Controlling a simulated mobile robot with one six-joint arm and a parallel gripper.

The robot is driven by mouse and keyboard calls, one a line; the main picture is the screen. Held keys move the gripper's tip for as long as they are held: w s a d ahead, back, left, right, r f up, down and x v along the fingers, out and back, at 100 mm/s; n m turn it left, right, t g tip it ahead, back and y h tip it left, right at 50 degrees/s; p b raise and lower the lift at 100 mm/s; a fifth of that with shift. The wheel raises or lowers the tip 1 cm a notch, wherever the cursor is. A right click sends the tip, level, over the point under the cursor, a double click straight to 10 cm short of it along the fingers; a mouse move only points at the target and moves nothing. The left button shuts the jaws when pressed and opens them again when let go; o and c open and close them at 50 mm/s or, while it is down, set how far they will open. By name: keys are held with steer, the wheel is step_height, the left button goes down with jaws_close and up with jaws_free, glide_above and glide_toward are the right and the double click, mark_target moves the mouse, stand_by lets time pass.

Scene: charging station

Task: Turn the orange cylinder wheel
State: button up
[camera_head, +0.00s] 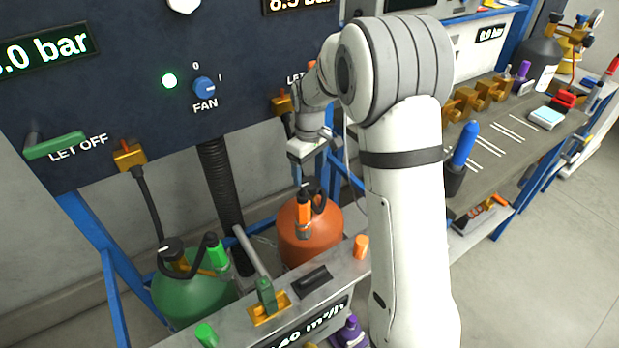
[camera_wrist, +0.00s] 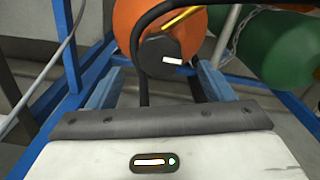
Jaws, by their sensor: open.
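The orange cylinder (camera_head: 296,248) stands on the floor behind the front bench, below the dark panel. Its dark round wheel (camera_head: 313,192) is partly hidden under my gripper (camera_head: 309,178), which points down from above. In the wrist view the wheel (camera_wrist: 150,62) is a dark disc with a white mark, in front of the orange cylinder (camera_wrist: 135,15). My gripper (camera_wrist: 160,85) is open there, its blue-grey fingers on the left and right of the wheel's lower part. I cannot tell whether a finger touches the wheel.
A green cylinder (camera_head: 190,297) stands to the left, with its own dark wheel (camera_head: 171,249). A black hose (camera_wrist: 137,75) passes between my fingers in the wrist view. Blue frame bars (camera_head: 105,255) surround the cylinders. A workbench (camera_head: 525,140) with tools lies at right.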

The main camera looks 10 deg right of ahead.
mark_target(310, 182)
steer(key=shift+f, duration=1.9)
steer(key=c, duration=1)
